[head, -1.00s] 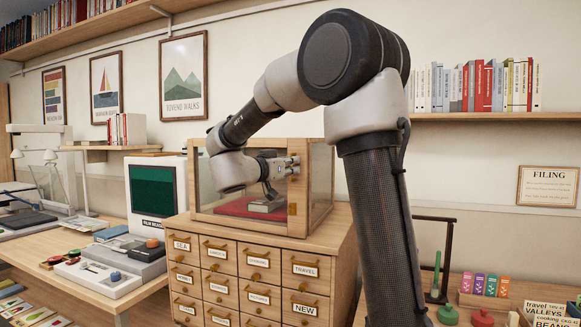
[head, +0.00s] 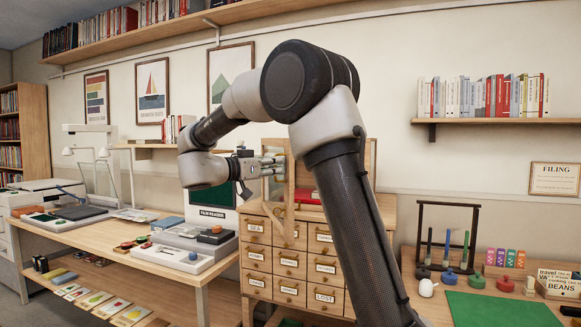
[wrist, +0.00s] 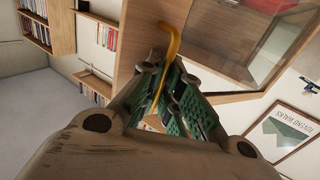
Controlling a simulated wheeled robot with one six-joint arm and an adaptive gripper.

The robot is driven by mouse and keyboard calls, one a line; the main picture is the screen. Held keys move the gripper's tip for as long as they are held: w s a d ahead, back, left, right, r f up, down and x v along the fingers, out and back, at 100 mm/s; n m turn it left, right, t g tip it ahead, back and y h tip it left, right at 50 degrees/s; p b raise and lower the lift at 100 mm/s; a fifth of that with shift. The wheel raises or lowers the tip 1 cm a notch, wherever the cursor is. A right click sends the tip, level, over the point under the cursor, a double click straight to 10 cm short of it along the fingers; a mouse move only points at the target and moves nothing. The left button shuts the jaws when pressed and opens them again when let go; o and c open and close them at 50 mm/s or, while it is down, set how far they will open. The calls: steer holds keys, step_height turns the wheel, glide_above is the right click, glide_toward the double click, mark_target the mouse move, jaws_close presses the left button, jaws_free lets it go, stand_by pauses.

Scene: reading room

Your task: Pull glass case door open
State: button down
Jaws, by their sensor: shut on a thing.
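The glass case (head: 371,158) stands on a drawer cabinet, partly hidden behind my arm. Its wood-framed door (head: 288,222) stands swung out from the front, seen at a steep angle in the head view. My gripper (head: 279,162) is at the door's edge. In the wrist view my gripper (wrist: 166,76) is shut on the yellow bent door handle (wrist: 173,42), which rises from between the green-padded fingers. A glass pane and wooden frame (wrist: 235,97) show beside it. A red mat (head: 306,196) shows inside the case.
The drawer cabinet (head: 289,262) has labelled drawers under the case. A desk with a film reader (head: 212,213) stands close on the left. A table with a green mat (head: 500,309) and stamps is at the right.

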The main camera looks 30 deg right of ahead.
steer(key=w+a+m+g, duration=0.1)
steer(key=w+a, duration=0.5)
steer(key=a, duration=0.6)
steer(key=shift+w+a+m+g, duration=0.15)
steer(key=shift+a+m+g, duration=0.15)
steer(key=shift+g, duration=0.4)
steer(key=c, duration=1.9)
jaws_free()
steer(key=shift+a, duration=0.1)
steer(key=shift+s+a, duration=0.15)
steer(key=shift+a, duration=1.65)
steer(key=shift+s+a, duration=0.1)
steer(key=shift+a, duration=1.65)
